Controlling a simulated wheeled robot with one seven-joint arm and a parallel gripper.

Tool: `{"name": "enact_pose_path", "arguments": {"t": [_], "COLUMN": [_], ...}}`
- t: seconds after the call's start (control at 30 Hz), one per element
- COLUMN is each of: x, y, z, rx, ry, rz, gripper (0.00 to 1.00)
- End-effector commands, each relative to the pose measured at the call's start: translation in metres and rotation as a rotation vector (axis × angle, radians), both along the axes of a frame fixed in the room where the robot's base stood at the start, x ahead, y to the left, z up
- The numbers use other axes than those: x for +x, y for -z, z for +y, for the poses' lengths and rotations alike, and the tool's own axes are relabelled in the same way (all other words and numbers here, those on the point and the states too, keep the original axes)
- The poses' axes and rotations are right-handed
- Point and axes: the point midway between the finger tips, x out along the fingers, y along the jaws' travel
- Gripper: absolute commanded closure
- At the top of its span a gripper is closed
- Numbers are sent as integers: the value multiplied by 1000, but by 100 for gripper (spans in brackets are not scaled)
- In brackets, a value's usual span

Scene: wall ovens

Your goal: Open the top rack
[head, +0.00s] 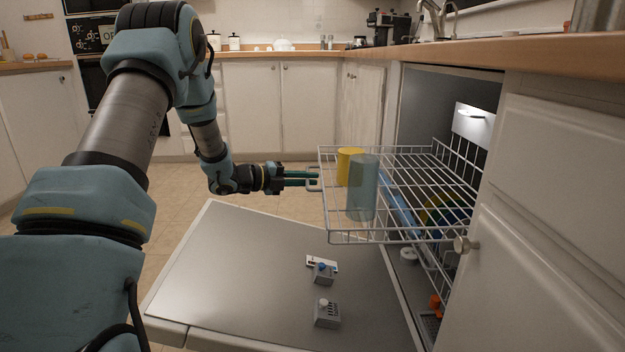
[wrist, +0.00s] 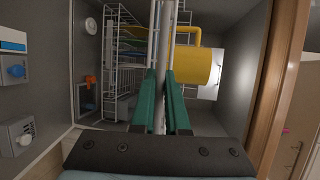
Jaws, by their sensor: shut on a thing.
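The top rack (head: 385,241) is a white wire basket, pulled well out of the dishwasher and hanging over its open door. It holds a yellow mug (head: 348,160) and a translucent blue-green glass (head: 362,190), with more coloured dishes toward the back. My gripper (head: 306,179) is at the rack's front edge, its green fingers shut on the handle (head: 314,185). In the wrist view, my gripper (wrist: 164,110) has a grey bar (wrist: 163,50) between its fingers, with the yellow mug (wrist: 195,66) just beyond.
The dishwasher door (head: 235,270) lies lowered under the rack, with two small grey dispenser parts (head: 326,312) on its inner face. A lower rack (wrist: 122,100) shows deeper inside. A cabinet front (head: 550,210) stands close at right, under the wooden counter (head: 480,54). Floor is free at left.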

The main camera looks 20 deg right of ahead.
Motion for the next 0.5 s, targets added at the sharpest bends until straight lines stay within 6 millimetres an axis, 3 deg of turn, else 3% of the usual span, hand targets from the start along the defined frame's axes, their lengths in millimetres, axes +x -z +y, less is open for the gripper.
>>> {"name": "enact_pose_path", "arguments": {"t": [0.2,0.23,0.5], "x": [0,0,0], "y": [1,1,0], "z": [0,0,0], "rx": [2,2,1], "ry": [-1,-1,-1], "rz": [0,0,0], "gripper": [100,86,58]}}
